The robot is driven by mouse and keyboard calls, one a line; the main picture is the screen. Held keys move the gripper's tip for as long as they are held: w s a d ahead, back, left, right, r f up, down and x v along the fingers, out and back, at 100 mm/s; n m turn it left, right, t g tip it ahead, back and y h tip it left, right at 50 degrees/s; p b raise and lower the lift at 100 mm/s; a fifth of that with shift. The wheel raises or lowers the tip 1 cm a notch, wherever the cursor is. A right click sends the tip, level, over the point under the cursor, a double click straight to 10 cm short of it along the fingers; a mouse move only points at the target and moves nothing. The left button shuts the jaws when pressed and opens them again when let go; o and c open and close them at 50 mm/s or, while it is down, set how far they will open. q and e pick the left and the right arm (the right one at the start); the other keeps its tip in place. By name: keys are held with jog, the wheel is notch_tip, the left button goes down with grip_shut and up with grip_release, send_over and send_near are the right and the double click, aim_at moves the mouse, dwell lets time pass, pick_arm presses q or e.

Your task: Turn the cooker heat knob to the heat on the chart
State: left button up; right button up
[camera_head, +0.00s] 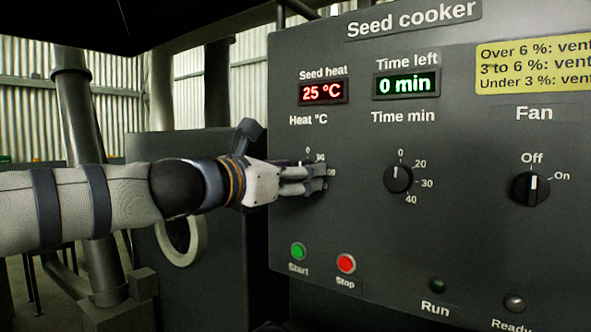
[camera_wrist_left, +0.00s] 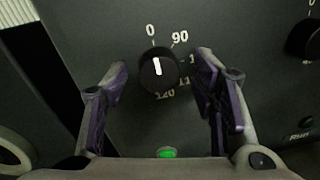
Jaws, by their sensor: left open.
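The black heat knob (camera_wrist_left: 158,71) on the seed cooker (camera_head: 450,260) has a white pointer line aimed at the 0 mark. Its printed scale shows 0, 90 and numbers up to 120, some partly hidden by a finger. My left gripper (camera_head: 322,178) is open at the panel, with one finger on each side of the knob in the left wrist view; I see gaps between fingers and knob. In the head view the gripper hides most of the knob. The seed heat display (camera_head: 323,92) reads 25 °C. No heat chart is readable in these views. My right gripper is not in view.
The time knob (camera_head: 398,179) points at 0 and the fan knob (camera_head: 531,188) at Off. The green start button (camera_head: 298,251) and red stop button (camera_head: 346,264) sit below the gripper. A yellow vent sign (camera_head: 535,66) is cut off at the right.

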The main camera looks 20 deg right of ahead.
pick_arm(q)
jog(key=c, duration=1.2)
jog(key=shift+o, duration=0.2)
jog(key=shift+m+t+y+p, duration=0.15)
jog(key=shift+m+y+p, duration=0.2)
jog(key=shift+m, duration=3.85)
jog(key=shift+m+t+y+p, duration=0.15)
jog(key=shift+m+y+p, duration=0.15)
jog(key=shift+m, duration=3.9)
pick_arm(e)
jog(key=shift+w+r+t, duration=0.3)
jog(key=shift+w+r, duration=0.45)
